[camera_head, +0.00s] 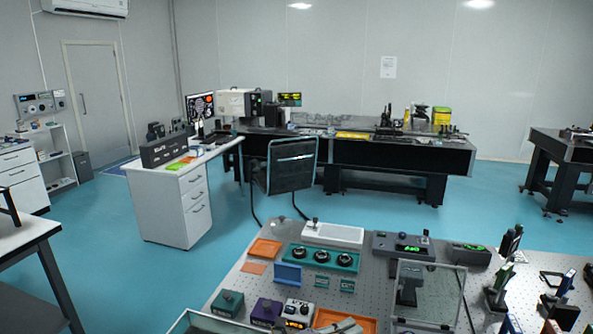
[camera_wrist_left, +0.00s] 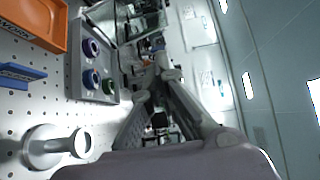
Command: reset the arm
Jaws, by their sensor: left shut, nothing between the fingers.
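My left gripper (camera_head: 347,325) shows only in part at the bottom edge of the head view, low over the near part of the perforated optical table (camera_head: 232,283), by an orange tray (camera_head: 340,318). In the left wrist view its two long grey fingers (camera_wrist_left: 158,86) reach away from the camera and draw together toward their tips. It is shut with nothing held between the fingers. My right gripper is in neither view.
The table holds a teal box with three black knobs (camera_head: 322,257), a white box (camera_head: 332,234), a glass-sided enclosure (camera_head: 428,292) and small instrument boxes. In the wrist view a metal post (camera_wrist_left: 55,147) stands close beside the gripper. Blue floor lies beyond the table.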

